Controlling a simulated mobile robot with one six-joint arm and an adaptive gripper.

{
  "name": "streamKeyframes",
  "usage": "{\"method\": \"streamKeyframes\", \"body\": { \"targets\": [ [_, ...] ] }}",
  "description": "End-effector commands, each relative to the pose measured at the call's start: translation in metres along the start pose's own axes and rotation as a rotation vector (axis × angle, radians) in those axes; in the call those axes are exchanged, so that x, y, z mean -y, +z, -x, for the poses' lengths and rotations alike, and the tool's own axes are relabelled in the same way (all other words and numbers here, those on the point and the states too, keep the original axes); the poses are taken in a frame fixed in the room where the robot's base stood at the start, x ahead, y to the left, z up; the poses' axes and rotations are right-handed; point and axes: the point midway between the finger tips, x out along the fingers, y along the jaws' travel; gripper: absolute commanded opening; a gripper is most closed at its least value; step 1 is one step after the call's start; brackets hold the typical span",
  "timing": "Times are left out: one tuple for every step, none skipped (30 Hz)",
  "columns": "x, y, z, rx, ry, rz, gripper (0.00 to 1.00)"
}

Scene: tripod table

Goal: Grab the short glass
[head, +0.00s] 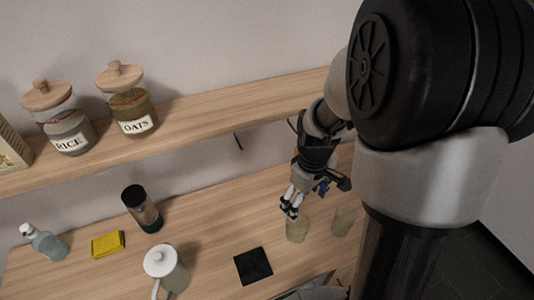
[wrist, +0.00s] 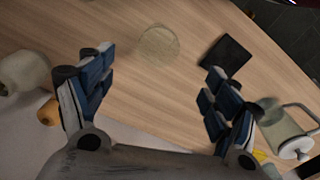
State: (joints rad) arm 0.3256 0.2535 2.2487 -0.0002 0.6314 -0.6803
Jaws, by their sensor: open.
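Two clear glasses stand on the lower wooden counter in the head view. One glass (head: 297,230) is just below my gripper (head: 289,205). The other glass (head: 342,222) is to its right, partly hidden by my arm. I cannot tell for sure which is the short one. In the wrist view, one clear glass (wrist: 158,43) shows beyond the fingertips, roughly between the two fingers of my gripper (wrist: 155,82). The fingers are spread wide with nothing between them, apart from the glass.
A black square (head: 253,266) lies left of the glasses; a lidded pitcher (head: 172,274), dark-topped jar (head: 142,208), yellow sponge (head: 107,244) and bottle (head: 44,243) are farther left. A shelf (head: 215,112) with jars runs above. A pale rounded object (wrist: 22,70) is at the wrist view's left.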

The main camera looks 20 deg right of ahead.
Motion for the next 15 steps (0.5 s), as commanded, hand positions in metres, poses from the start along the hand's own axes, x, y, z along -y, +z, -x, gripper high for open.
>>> {"method": "streamKeyframes", "body": {
  "targets": [
    [-0.002, 0.000, -0.004, 0.005, -0.004, 0.004, 0.82],
    [-0.002, 0.000, -0.008, 0.007, -0.006, 0.006, 0.82],
    [-0.002, 0.001, -0.014, 0.009, -0.007, 0.009, 0.82],
    [-0.002, 0.001, -0.019, 0.009, -0.008, 0.010, 0.82],
    [-0.002, 0.001, -0.025, 0.009, -0.008, 0.010, 0.82],
    [-0.002, 0.001, -0.034, 0.011, -0.009, 0.010, 0.82],
    [-0.002, 0.001, -0.041, 0.011, -0.009, 0.010, 0.82],
    [-0.002, 0.001, -0.048, 0.010, -0.008, 0.009, 0.82],
    [-0.002, 0.001, -0.057, 0.011, -0.009, 0.009, 0.82],
    [-0.002, 0.001, -0.063, 0.010, -0.008, 0.009, 0.82],
    [-0.002, 0.001, -0.070, 0.010, -0.009, 0.009, 0.82],
    [-0.002, 0.001, -0.079, 0.010, -0.008, 0.009, 0.82],
    [-0.001, 0.001, -0.085, 0.010, -0.008, 0.009, 0.82],
    [-0.002, 0.001, -0.092, 0.010, -0.008, 0.008, 0.82],
    [-0.001, 0.001, -0.099, 0.010, -0.008, 0.008, 0.82]
  ]
}}
